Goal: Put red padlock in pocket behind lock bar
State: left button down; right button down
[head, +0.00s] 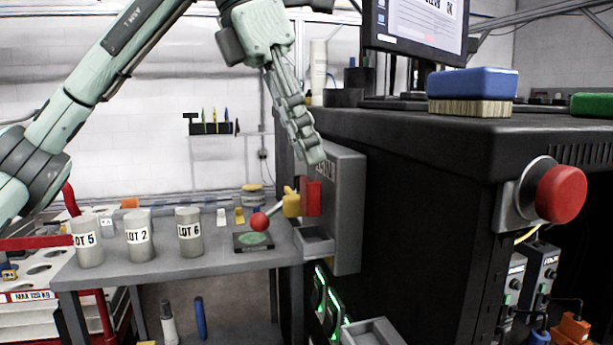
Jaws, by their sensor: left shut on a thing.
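My left gripper (315,158) reaches down from the upper middle, its fingers close together by the top of a grey wall box (348,205). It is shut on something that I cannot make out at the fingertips. A red block (312,198), which looks like the red padlock, shows below the fingertips at the box's face, with a visible gap between. A yellow piece (291,203) sits beside it, with a lever running to a red ball knob (259,221). An open grey pocket (315,243) is at the box's lower front. I cannot clearly identify the lock bar. My right gripper is not in view.
A grey table (215,264) holds several labelled cylinders (139,238) and a dark pad with a green disc (254,240). A black cabinet (420,205) with a red emergency button (561,194) fills the right. A blue brush (472,90) and a monitor (418,24) stand on top.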

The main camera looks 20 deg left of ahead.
aim_at(307, 175)
pick_arm(q)
jog(key=shift+w+d+f, duration=0.15)
jog(key=shift+w+f, duration=0.05)
jog(key=shift+f, duration=0.3)
notch_tip(307, 175, down, 3)
jog(key=shift+f, duration=0.15)
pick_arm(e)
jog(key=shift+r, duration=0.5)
pick_arm(q)
jog(key=shift+f+b, duration=0.2)
jog(key=shift+b, duration=0.15)
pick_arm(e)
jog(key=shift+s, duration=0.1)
pick_arm(q)
jog(key=c, duration=1.3)
grip_release()
jog(key=shift+o, duration=0.2)
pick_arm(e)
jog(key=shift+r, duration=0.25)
pick_arm(q)
jog(key=shift+r, duration=0.2)
